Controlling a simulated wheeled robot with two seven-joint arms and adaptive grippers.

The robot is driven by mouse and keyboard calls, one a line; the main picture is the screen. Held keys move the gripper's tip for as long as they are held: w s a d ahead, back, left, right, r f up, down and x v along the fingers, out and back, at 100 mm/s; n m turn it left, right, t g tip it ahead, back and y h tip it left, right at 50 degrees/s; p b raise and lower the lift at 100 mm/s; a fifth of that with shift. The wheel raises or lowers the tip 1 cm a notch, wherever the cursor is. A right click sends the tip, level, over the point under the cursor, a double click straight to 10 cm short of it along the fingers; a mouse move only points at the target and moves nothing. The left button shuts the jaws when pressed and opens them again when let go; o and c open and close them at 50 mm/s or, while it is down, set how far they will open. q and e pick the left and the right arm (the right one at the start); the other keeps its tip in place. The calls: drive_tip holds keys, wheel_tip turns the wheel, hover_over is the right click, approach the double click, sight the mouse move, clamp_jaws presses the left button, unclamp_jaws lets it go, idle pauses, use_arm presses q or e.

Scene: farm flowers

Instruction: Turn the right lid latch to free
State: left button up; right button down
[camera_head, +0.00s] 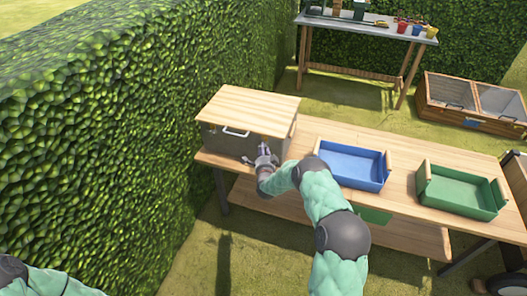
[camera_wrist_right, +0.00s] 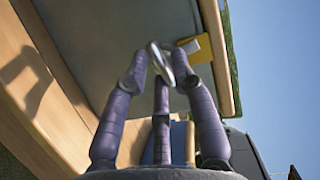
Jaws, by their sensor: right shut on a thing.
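A grey box with a wooden lid (camera_head: 255,102) stands at the left end of the wooden table. A pale handle (camera_head: 236,132) is on its front. My right gripper (camera_head: 264,160) is at the right part of the box front, below the lid edge. In the right wrist view, my right gripper (camera_wrist_right: 162,75) has its fingers closed around a silvery oval latch (camera_wrist_right: 158,58) in front of the grey box wall (camera_wrist_right: 120,50). A yellow piece (camera_wrist_right: 197,48) sits beside the latch. The latch's exact angle is hard to tell. My left gripper is out of view.
A blue tray (camera_head: 350,178) and a green tray (camera_head: 462,205) stand right of the box on the table (camera_head: 397,190). A hedge (camera_head: 110,130) rises close on the left. A potting bench (camera_head: 350,28) and a wooden cold frame (camera_head: 470,118) stand behind.

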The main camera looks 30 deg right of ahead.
drive_tip(key=shift+w+a+r+n+g+h+p, duration=0.15)
drive_tip(key=shift+r+n+g+h+p, duration=0.2)
drive_tip(key=shift+n+g+p, duration=1.15)
drive_tip(key=shift+w+a+r+n+g+h+p, duration=0.15)
drive_tip(key=shift+n+g+h+p, duration=0.4)
drive_tip(key=shift+n, duration=1.75)
drive_tip(key=shift+w+r+n+g+h+p, duration=0.2)
drive_tip(key=shift+r+n+g+h+p, duration=0.15)
drive_tip(key=shift+n+g+p, duration=1.2)
drive_tip(key=shift+n+t+b, duration=0.4)
drive_tip(key=shift+n, duration=0.05)
drive_tip(key=c, duration=1.1)
unclamp_jaws()
drive_tip(key=shift+w+a+f, duration=0.1)
drive_tip(key=shift+w+f, duration=0.05)
drive_tip(key=shift+s+f, duration=0.15)
drive_tip(key=shift+s, duration=0.05)
